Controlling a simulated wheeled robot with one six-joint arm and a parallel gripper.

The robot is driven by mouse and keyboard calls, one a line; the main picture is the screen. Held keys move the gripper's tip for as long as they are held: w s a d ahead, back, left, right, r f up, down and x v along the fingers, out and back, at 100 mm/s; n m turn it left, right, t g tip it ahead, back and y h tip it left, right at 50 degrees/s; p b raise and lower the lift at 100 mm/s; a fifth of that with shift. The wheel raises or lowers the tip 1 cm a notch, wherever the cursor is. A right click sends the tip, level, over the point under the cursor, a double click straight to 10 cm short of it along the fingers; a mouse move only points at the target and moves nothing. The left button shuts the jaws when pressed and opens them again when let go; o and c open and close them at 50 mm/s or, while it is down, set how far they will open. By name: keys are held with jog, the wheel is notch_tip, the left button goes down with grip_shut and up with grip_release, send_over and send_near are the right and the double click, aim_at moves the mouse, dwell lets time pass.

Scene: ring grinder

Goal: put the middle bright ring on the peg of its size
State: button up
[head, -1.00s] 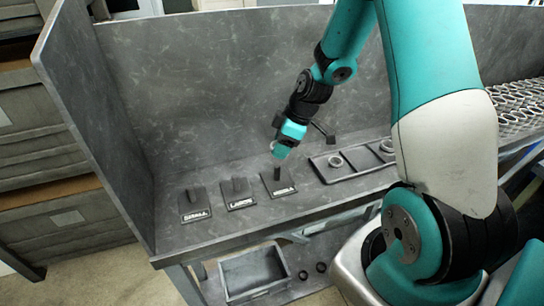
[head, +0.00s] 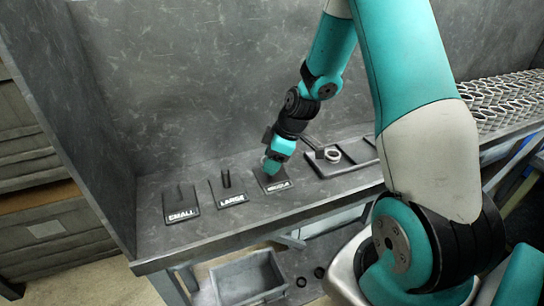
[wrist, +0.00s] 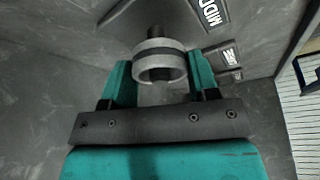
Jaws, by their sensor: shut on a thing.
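My gripper (head: 270,168) is low over the stand marked MIDDLE (head: 272,183), the right one of three peg stands. In the wrist view my gripper (wrist: 161,68) has its two teal fingers on either side of a bright ring (wrist: 160,72), shut on it. The dark peg (wrist: 154,32) of the MIDDLE stand shows just beyond the ring and in line with it. I cannot tell whether the ring is around the peg tip or only in front of it. The head view hides the held ring behind the gripper.
The LARGE stand (head: 228,190) and SMALL stand (head: 180,205) are to the left with bare pegs. A dark tray (head: 322,172) on the right holds another bright ring (head: 332,155). Bench walls rise at the back and left. A grey bin (head: 248,278) is below.

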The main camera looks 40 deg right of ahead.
jog(key=shift+f, duration=0.7)
jog(key=shift+d+f+b, duration=0.1)
jog(key=shift+f+b, duration=0.4)
jog(key=shift+b, duration=0.3)
dwell(0.8)
jog(key=o, duration=0.7)
jog(key=shift+s+r, duration=0.1)
jog(key=p+v, duration=0.7)
jog(key=v, duration=0.3)
jog(key=shift+r, duration=0.4)
